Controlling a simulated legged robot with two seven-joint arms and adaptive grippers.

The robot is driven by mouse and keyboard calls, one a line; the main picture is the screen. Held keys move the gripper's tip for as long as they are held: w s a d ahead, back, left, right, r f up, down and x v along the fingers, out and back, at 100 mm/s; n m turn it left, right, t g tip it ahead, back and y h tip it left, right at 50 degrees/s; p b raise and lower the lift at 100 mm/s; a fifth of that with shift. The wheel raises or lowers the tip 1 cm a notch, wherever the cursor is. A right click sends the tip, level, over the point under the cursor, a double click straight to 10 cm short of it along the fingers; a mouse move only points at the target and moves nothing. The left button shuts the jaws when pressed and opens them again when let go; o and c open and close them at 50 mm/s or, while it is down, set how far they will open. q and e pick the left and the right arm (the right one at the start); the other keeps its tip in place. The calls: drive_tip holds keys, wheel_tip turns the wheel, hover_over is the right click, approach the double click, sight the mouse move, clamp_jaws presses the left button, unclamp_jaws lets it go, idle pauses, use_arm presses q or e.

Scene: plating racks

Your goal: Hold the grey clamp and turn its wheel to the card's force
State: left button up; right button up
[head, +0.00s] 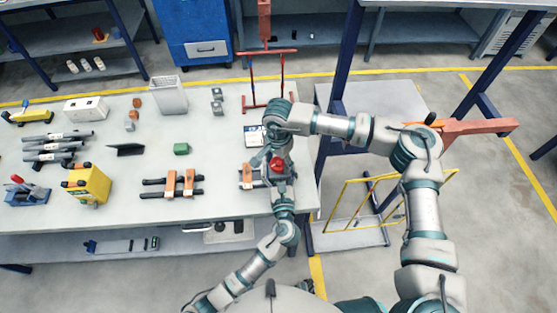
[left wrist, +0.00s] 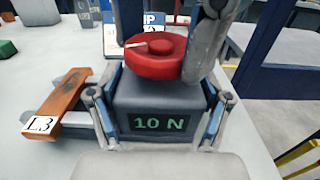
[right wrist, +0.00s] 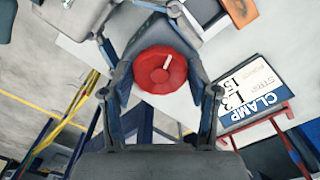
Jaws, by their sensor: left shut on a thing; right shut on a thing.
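The grey clamp (left wrist: 162,92) stands on the table, with a green 10 N reading on its dark display (left wrist: 161,123). Its red wheel (left wrist: 155,58) is on top, and the wheel's white mark shows in the right wrist view (right wrist: 158,70). My left gripper (left wrist: 158,108) is shut on the clamp body, one finger on each side. My right gripper (right wrist: 163,82) comes from above, with its fingers around the wheel's rim.
An orange-brown strip marked L3 (left wrist: 62,102) lies just left of the clamp. A red frame stand (head: 268,103) is behind the card. Two strips on dark rails (head: 172,184) and a yellow box (head: 88,185) are farther left. The table's right edge is close.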

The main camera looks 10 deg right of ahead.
sight(279, 163)
idle(0.7)
drive_tip(key=o, duration=1.2)
drive_tip(key=shift+c, duration=0.2)
wheel_tip(279, 163, up, 12)
drive_tip(key=shift+f, duration=0.1)
